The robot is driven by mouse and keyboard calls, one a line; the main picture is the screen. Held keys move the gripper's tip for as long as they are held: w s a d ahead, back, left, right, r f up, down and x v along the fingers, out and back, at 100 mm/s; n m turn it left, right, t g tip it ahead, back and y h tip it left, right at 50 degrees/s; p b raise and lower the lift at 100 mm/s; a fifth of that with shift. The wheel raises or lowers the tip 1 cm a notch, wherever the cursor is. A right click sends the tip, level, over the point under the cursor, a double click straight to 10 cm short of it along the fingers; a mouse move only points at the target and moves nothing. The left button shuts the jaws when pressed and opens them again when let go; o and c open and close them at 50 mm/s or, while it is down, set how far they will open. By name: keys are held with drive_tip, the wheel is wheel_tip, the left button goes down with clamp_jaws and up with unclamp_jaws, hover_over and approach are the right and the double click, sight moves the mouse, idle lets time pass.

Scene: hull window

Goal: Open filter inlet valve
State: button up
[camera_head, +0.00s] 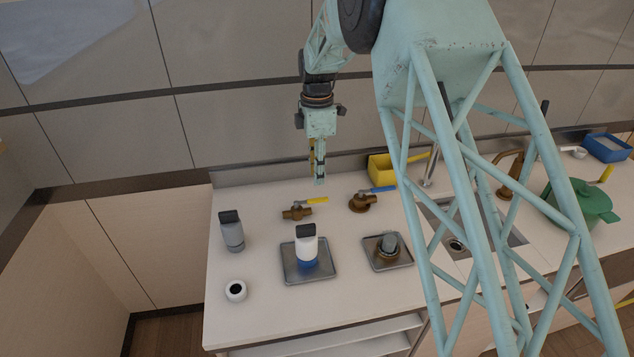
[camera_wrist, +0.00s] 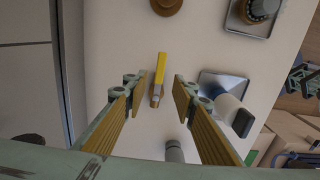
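Two brass valves stand at the back of the counter. The left valve (camera_head: 296,212) has a yellow lever (camera_head: 317,200), and the right valve (camera_head: 361,203) has a blue lever (camera_head: 383,189). I cannot tell from any label which one is the filter inlet. My gripper (camera_head: 319,182) points down above the counter, near the yellow-lever valve. In the wrist view my gripper (camera_wrist: 158,90) is open, and the yellow lever (camera_wrist: 161,70) shows between and beyond its fingers. I see no contact. The lever lies lengthwise between the two fingers in that view.
A white-and-blue bottle (camera_head: 307,246) stands on a metal tray (camera_head: 292,273). A second tray (camera_head: 402,263) holds a grey-topped brass fitting (camera_head: 387,246). A grey bottle (camera_head: 232,232), a white ring (camera_head: 235,290) and a yellow bin (camera_head: 379,168) are nearby. The wall is close behind.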

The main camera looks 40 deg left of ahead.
drive_tip(key=shift+r, duration=1.3)
drive_tip(key=shift+r, duration=0.1)
